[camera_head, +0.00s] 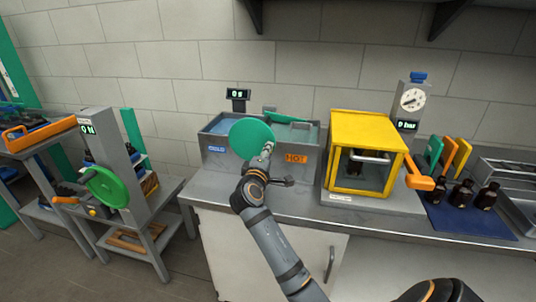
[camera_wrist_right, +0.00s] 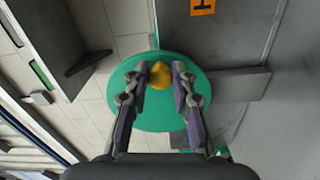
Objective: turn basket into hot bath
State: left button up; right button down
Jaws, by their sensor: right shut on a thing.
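The twin bath (camera_head: 222,164) is a grey metal tank on the counter, with a blue label on the left and an orange HOT label (camera_head: 296,158) on the right. A round green disc (camera_head: 247,135) stands at its front, covering part of the tank. My right gripper (camera_head: 267,153) is at the disc's right side. In the right wrist view its fingers (camera_wrist_right: 160,77) are shut on a yellow knob (camera_wrist_right: 159,73) in front of the green disc (camera_wrist_right: 150,115). Teal surfaces show inside the tank. I cannot make out a basket for certain. My left gripper is not in view.
A yellow-framed box (camera_head: 366,122) with an orange handle stands right of the bath. Dark bottles (camera_head: 487,196) stand on a blue mat (camera_head: 460,219) farther right. A stand with a green wheel (camera_head: 107,187) is at left. A small display (camera_head: 238,95) stands behind the bath.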

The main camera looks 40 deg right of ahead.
dwell(0.3)
jog(key=c, duration=1.1)
grip_release()
jog(key=v, duration=0.7)
jog(key=shift+s+a, duration=0.15)
